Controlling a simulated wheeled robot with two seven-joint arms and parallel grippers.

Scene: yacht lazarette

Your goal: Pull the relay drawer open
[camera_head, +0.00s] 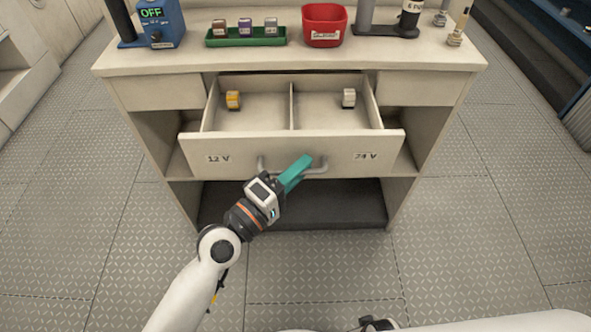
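The relay drawer (220,152) stands pulled out from the white bench, with its inside in view. Its front is marked 12 V on the left and 24 V on the right. A divider splits it into two compartments. A yellow-and-white relay (233,99) sits in the left one and a white relay (348,98) in the right one. My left gripper (296,172) is at the grey bar handle (318,168), its teal fingers close together across the bar and hiding its middle. My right arm shows at the bottom right; its fingers do not show.
On the bench top (180,62) are a blue device (168,22) reading OFF, a green tray (246,41) with several relays, a red bin (324,25) and a dark stand (388,28). Open shelves flank the drawer. The floor in front is clear.

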